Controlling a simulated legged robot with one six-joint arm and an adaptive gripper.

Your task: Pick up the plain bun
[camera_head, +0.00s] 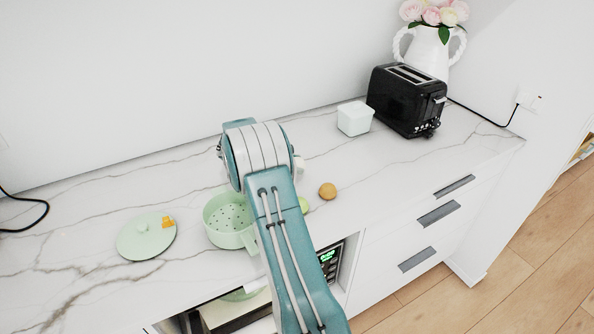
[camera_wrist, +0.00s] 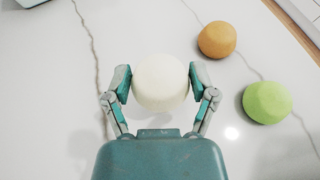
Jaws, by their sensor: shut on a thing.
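A pale, cream-white round bun (camera_wrist: 160,82) sits between the fingers of my gripper (camera_wrist: 160,84) in the wrist view. The fingers press on it from the left and right, and the gripper is shut on it. Whether the bun touches the counter below is hard to tell. In the head view my arm hides most of the gripper, and the bun cannot be made out there.
An orange-brown ball (camera_head: 327,191) and a green one (camera_head: 304,205) lie right of my arm; both show in the wrist view (camera_wrist: 217,39) (camera_wrist: 267,102). A green strainer pot (camera_head: 208,228), a lid (camera_head: 135,246), a white box (camera_head: 355,118) and a black toaster (camera_head: 398,101) stand on the marble counter.

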